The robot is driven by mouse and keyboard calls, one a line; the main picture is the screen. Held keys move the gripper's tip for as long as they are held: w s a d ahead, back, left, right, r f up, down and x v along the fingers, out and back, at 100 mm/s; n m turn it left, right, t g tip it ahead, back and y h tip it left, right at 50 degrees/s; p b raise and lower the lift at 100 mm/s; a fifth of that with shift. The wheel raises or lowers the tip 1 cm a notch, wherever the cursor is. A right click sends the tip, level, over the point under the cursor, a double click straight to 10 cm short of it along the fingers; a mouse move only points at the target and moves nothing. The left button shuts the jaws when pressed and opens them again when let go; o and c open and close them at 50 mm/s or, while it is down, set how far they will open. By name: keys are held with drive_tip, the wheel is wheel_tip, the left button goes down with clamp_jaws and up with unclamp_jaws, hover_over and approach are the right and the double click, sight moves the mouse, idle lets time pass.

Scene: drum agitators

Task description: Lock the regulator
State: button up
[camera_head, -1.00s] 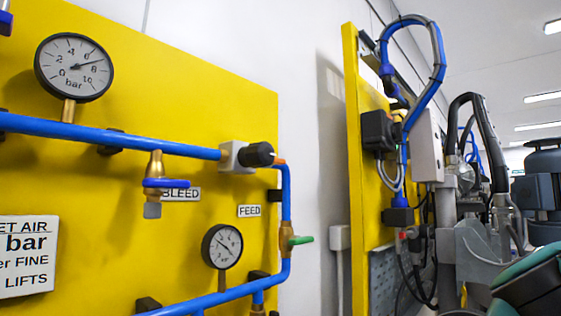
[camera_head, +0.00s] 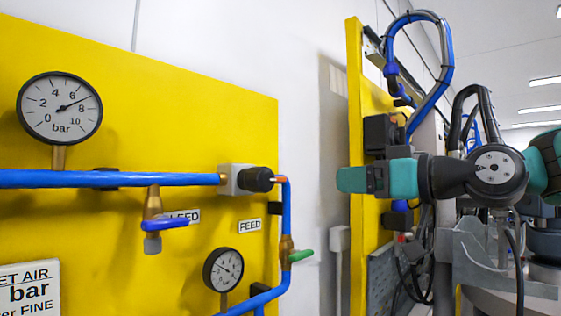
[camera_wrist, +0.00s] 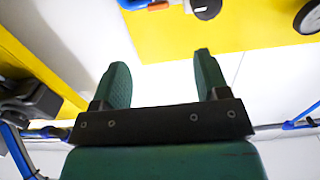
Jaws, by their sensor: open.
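The regulator is a pale block (camera_head: 232,180) with a black round knob (camera_head: 259,180), set in the upper blue pipe on the yellow panel. The knob also shows at the top edge of the wrist view (camera_wrist: 207,8). My gripper (camera_head: 340,180) points left, with its green fingers to the right of the knob and clearly apart from it. In the wrist view the fingers (camera_wrist: 160,58) stand apart with nothing between them. Whether the knob is pushed in or pulled out cannot be told.
A large gauge (camera_head: 60,107) reads between 6 and 8 bar. A blue bleed lever (camera_head: 168,223), a small gauge (camera_head: 222,269) and a green feed handle (camera_head: 300,256) are below the regulator. A second yellow panel (camera_head: 354,110) with hoses stands behind my gripper.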

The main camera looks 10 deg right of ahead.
sight(277, 179)
drive_tip(key=p+x, duration=0.2)
drive_tip(key=x, duration=0.3)
drive_tip(key=p+x, duration=0.3)
drive_tip(key=x, duration=0.3)
drive_tip(key=r+p+x, duration=0.1)
drive_tip(key=p+x, duration=0.2)
drive_tip(key=x, duration=0.3)
drive_tip(key=shift+w, duration=0.2)
drive_tip(key=shift+f, duration=0.1)
drive_tip(key=c, duration=0.9)
